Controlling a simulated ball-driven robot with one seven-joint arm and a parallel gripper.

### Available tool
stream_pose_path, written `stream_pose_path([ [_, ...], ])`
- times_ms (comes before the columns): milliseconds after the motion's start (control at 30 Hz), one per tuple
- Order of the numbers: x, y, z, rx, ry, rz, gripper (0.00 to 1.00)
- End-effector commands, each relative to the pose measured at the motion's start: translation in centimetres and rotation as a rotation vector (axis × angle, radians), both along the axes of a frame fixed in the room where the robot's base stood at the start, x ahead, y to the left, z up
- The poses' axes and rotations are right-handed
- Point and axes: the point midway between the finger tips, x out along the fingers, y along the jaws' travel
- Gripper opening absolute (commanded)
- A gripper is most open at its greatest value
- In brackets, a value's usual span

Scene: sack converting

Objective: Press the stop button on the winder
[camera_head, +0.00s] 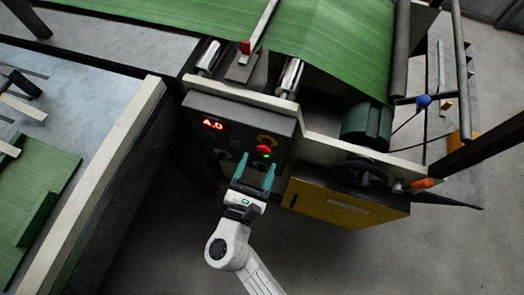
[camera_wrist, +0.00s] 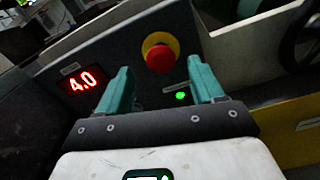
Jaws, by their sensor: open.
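The stop button is a red mushroom button (camera_head: 263,150) on a yellow round base, set on the winder's dark control panel (camera_head: 238,111). In the wrist view the red button (camera_wrist: 160,58) sits beyond the fingertips, between them and slightly above. My gripper (camera_head: 256,168) has two teal fingers spread apart with nothing between them; they also show in the wrist view (camera_wrist: 158,85). The fingers point at the panel just below the button. I cannot tell whether they touch the panel.
A red lit display (camera_wrist: 83,80) reading 4.0 is left of the button. A green lamp (camera_wrist: 181,96) glows below it. A yellow cabinet (camera_head: 340,204) and a dark handwheel (camera_wrist: 302,38) lie right. Green sheet material (camera_head: 330,38) runs above. Open floor (camera_head: 345,260) lies below.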

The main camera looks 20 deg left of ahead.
Motion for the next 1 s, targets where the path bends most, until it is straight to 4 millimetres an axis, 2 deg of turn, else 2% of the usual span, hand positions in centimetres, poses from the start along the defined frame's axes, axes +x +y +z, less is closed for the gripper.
stream_pose_path([
  [100,1.9,0.0,0.1,-0.001,0.0,-0.002,0.67],
  [233,3.2,0.0,0.1,0.0,0.0,-0.001,0.67],
  [633,3.9,-0.1,0.0,0.001,0.001,-0.001,0.67],
  [1000,3.9,-0.1,0.0,0.001,0.001,-0.001,0.33],
])
